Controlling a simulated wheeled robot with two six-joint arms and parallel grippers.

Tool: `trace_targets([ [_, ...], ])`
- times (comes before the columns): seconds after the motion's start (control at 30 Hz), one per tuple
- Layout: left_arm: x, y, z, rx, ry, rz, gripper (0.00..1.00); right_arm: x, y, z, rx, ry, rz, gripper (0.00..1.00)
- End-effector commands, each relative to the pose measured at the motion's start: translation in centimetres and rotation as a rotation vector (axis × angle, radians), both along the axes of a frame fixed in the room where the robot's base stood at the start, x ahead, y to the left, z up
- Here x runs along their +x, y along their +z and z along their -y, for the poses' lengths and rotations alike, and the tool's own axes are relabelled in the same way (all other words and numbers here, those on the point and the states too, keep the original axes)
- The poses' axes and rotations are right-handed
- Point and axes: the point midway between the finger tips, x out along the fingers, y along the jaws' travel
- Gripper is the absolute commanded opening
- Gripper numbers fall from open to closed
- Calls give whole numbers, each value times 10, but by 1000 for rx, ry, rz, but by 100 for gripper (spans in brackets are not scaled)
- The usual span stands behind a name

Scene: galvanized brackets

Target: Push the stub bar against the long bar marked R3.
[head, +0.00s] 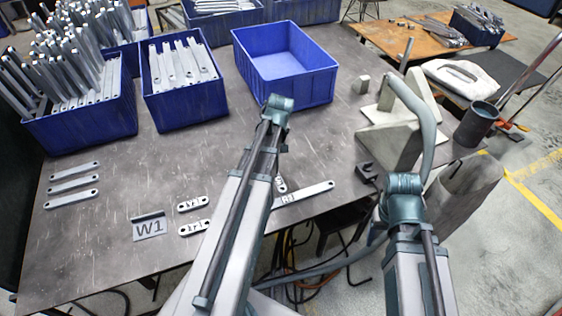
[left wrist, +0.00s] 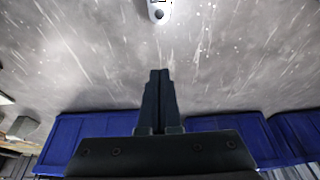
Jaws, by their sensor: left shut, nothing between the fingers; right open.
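The long bar marked R3 (head: 312,191) lies near the table's front edge in the head view, its left end hidden behind my left arm. A short bar, likely the stub bar (head: 281,184), shows only its end beside that arm, just behind the long bar; I cannot tell if they touch. A bar end with a hole (left wrist: 159,12) is cut off at the top of the left wrist view. My left gripper (left wrist: 157,100) is shut and empty, apart from that bar end; the head view hides it. My right gripper (head: 368,171) is open at the right, away from the bars.
Blue bins stand at the back, one empty (head: 285,92). A grey metal fixture (head: 390,142) stands right. The middle of the table is clear.

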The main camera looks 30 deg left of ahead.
Motion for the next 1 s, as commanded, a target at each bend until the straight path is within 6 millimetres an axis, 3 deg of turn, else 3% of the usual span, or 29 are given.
trace_targets([
  [0.27,2,-13,-2,0,-2,-1,0,0,-12,0,0,0,0,69],
  [0.97,23,-105,-25,0,-3,-1,0,0,-105,0,0,1,0,69],
  [1.0,11,-95,-14,0,-6,-1,0,0,-95,0,0,1,0,69],
])
